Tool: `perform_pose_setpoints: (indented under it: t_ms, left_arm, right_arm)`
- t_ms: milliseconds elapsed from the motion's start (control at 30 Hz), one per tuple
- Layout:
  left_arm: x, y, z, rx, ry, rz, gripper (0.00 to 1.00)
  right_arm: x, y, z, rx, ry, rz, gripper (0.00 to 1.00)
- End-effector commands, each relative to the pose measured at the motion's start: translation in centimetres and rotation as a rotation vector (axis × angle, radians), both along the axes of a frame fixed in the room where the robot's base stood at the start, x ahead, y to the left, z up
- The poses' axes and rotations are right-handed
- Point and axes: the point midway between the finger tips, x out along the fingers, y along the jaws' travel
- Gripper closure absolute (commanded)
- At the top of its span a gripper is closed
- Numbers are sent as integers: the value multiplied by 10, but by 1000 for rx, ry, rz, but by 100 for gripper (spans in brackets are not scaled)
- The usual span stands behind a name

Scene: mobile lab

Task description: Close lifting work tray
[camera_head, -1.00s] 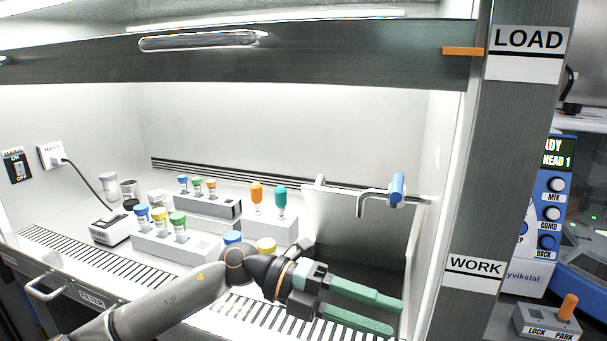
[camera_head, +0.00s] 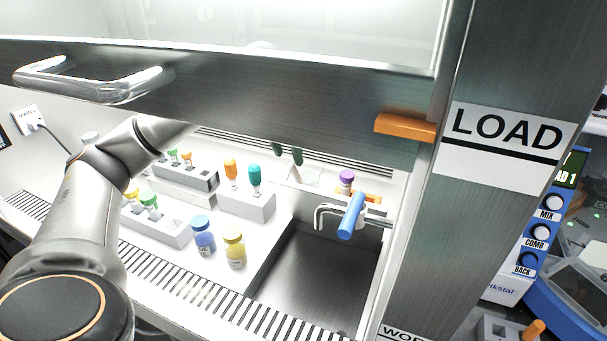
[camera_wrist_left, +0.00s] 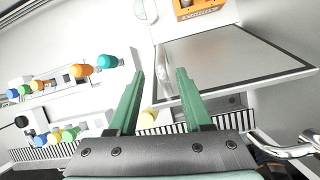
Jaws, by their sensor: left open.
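My right gripper is not in view.
The sash (camera_head: 270,100) crosses above, with its orange pointer (camera_head: 405,126) by LOAD. A blue-handled tap (camera_head: 352,216) juts over the tray. A blue-capped vial (camera_head: 203,238) and a yellow one (camera_head: 235,248) stand left of it. A purple-capped vial (camera_head: 347,180) stands behind.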

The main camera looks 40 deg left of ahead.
Motion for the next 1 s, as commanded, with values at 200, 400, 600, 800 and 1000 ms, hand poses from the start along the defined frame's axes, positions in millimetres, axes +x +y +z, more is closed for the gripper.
perform_pose_setpoints:
  t_ms: [200,400,600,800,1000]
  left_arm:
    - [16,6,-44,-3,6,0,50]
    - [30,10,-76,-3,4,-2,50]
    - [37,13,-93,-3,1,-2,50]
    - [38,13,-96,-3,0,-2,50]
    - [38,13,-96,-3,0,-2,58]
  right_arm:
    - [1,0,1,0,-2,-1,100]
    - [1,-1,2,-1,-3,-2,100]
    - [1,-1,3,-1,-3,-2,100]
    - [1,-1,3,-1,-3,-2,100]
    - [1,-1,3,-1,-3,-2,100]
